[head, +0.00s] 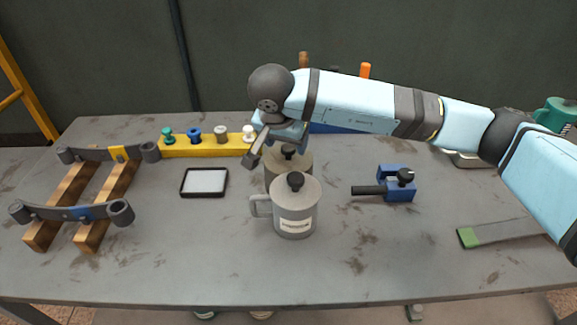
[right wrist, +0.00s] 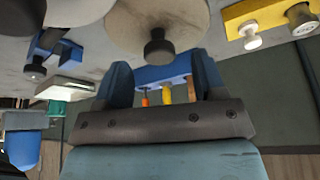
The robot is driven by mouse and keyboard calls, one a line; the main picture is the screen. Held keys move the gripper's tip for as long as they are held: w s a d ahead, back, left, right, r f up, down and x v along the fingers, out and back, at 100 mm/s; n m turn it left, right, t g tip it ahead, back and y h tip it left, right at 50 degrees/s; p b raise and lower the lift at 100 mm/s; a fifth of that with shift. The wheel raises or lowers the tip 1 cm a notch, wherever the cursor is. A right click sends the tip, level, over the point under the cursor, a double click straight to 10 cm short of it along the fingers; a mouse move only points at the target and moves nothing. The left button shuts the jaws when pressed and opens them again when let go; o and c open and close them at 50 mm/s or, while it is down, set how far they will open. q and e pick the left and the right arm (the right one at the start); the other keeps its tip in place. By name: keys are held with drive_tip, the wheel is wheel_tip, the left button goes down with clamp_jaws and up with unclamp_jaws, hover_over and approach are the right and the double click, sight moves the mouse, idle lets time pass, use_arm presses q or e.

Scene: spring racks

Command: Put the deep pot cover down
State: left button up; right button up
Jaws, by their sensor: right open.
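Two grey metal pots with round covers and black knobs stand one behind the other mid-table in the head view. The front pot (head: 294,222) has a side handle and a pale label. The rear pot (head: 274,172) is partly hidden by it and by my right gripper (head: 275,148). The rear cover's knob (head: 289,151) shows just below the gripper. In the right wrist view my right gripper (right wrist: 160,66) is open, its fingers apart on either side of a black knob (right wrist: 158,52) on a round grey cover (right wrist: 150,20). It is not gripping the knob. My left gripper is out of view.
A yellow rack (head: 200,147) with several coloured spools stands behind. A black-framed pad (head: 204,182) lies left of the pots. A blue clamp-like block (head: 398,184) stands right. A wooden-railed frame (head: 77,203) is at far left. The table's front is clear.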

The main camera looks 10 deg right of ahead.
sight(289, 146)
drive_tip(key=x, duration=0.3)
drive_tip(key=shift+f, duration=0.15)
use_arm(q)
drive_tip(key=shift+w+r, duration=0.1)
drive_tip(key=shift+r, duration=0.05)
use_arm(e)
clamp_jaws()
